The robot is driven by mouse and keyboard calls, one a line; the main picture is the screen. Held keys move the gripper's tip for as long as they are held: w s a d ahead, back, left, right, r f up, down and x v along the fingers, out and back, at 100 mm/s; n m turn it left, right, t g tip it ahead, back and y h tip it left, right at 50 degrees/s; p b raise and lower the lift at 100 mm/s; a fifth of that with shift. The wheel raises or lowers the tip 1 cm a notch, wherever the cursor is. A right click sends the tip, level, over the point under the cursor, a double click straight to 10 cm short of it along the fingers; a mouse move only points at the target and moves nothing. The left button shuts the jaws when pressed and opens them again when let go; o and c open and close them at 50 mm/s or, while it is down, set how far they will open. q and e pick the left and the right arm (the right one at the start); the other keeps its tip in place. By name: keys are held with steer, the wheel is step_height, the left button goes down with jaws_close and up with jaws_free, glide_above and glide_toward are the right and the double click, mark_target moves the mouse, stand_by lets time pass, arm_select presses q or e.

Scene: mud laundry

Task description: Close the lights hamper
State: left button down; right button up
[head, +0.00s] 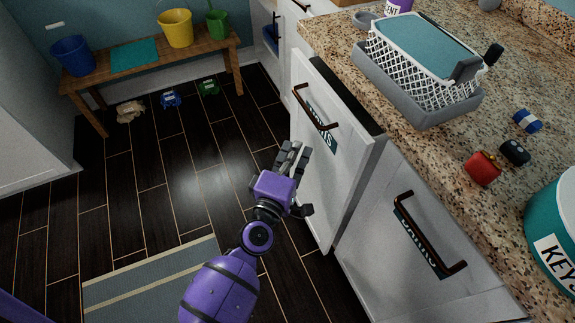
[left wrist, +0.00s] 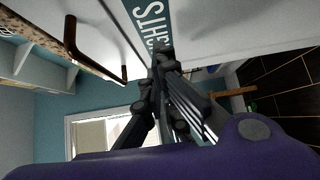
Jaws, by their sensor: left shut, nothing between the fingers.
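The lights hamper (head: 327,170) is a white pull-out front with a dark bar handle and a teal label. In the head view it stands out from the cabinet line, with its dark top edge showing, so it is partly open. My left gripper (head: 294,155) is shut and empty, close in front of the hamper face below the label. The left wrist view shows the fingers (left wrist: 165,75) together at the label (left wrist: 153,25); I cannot tell whether they touch the face. My right gripper is not in view.
Another hamper front (head: 419,240) with a handle sits to the right. The granite counter (head: 410,150) above holds a white basket (head: 415,65), a red item (head: 482,168) and a teal container (head: 555,220). A wooden bench (head: 150,62) stands at the back left. The dark floor (head: 150,190) is clear beside the grey rug (head: 155,285).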

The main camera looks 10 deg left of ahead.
mark_target(328, 140)
arm_select(q)
steer(key=shift+w+d, duration=0.6)
steer(key=shift+d, duration=0.2)
steer(key=shift+w+d, duration=0.6)
steer(key=shift+d, duration=0.2)
steer(key=w+d, duration=0.1)
steer(key=d, duration=0.1)
steer(key=w+d, duration=0.2)
steer(key=shift+w+d, duration=0.1)
steer(key=shift+d, duration=0.05)
steer(key=shift+r, duration=0.15)
